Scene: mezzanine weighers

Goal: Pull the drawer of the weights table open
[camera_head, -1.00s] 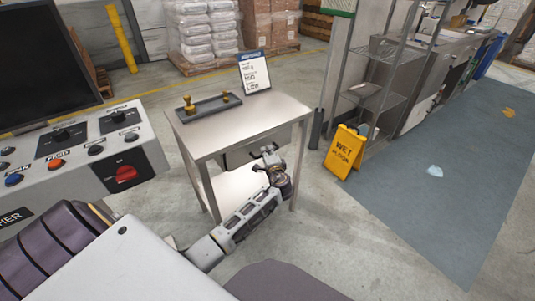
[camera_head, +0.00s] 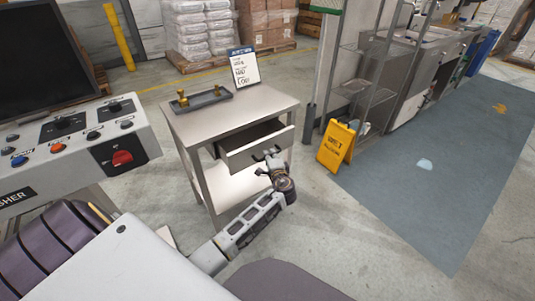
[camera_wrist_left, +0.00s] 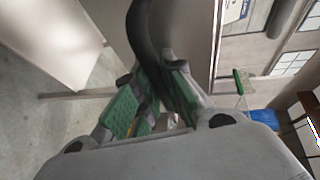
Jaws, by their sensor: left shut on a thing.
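The weights table (camera_head: 235,113) is a steel table with a lower shelf. Its drawer (camera_head: 262,147) stands partly open, and its dark inside shows behind the front panel. My left gripper (camera_head: 268,158) is at the drawer front. In the left wrist view, the green-padded fingers of my left gripper (camera_wrist_left: 150,100) are closed around a dark curved handle (camera_wrist_left: 145,45) on the drawer front. My right gripper is not in view.
A tray (camera_head: 203,102) with brass weights and a sign (camera_head: 244,67) stand on the tabletop. A yellow wet-floor sign (camera_head: 337,145) stands to the right. A control console (camera_head: 75,140) is on the left. Floor between table and wet-floor sign is clear.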

